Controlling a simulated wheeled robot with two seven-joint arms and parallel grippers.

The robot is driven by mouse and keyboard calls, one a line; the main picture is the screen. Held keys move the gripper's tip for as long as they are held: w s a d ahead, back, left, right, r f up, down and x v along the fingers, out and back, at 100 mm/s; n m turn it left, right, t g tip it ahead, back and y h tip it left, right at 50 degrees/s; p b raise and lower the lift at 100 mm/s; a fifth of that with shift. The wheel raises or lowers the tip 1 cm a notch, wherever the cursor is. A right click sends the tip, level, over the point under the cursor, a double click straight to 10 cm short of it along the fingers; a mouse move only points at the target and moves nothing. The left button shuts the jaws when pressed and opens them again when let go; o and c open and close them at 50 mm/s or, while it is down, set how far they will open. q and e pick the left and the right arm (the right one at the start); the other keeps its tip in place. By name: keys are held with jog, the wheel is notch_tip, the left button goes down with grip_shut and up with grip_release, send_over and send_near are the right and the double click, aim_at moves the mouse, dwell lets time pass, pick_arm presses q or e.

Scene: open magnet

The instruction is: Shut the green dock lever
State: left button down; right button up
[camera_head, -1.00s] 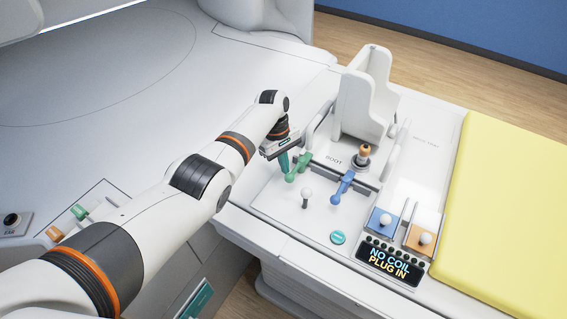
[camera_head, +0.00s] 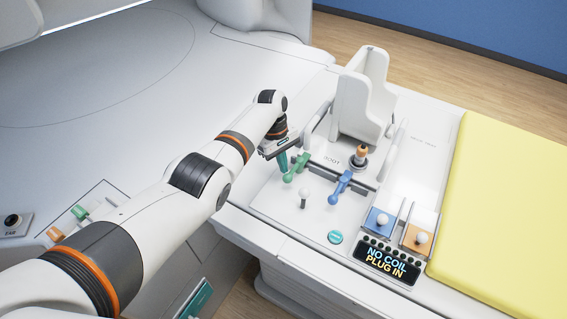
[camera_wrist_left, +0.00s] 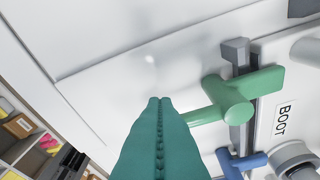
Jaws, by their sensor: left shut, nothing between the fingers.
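The green dock lever (camera_head: 295,168) stands at the left side of the dock panel, beside the blue lever (camera_head: 341,186). In the left wrist view the green lever (camera_wrist_left: 233,100) shows its round knob end and a flat arm crossing a dark slot. My left gripper (camera_head: 283,163) is shut and empty, with its teal fingers just left of the green lever. In the left wrist view the closed fingers (camera_wrist_left: 159,101) point at the white panel beside the lever's end; whether they touch it I cannot tell. My right gripper is not in view.
A white upright cradle (camera_head: 361,98) stands behind the levers, with an orange-topped plug (camera_head: 361,154) in front of it. A white knob (camera_head: 304,195), a teal button (camera_head: 335,237) and a display (camera_head: 387,262) reading "NO COIL PLUG IN" are nearer. A yellow pad (camera_head: 505,205) lies right.

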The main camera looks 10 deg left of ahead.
pick_arm(q)
jog(key=s+p+v, duration=0.1)
jog(key=p+v, duration=0.7)
jog(key=v, duration=0.1)
jog(key=shift+a+r, duration=0.2)
jog(key=shift+w, duration=0.2)
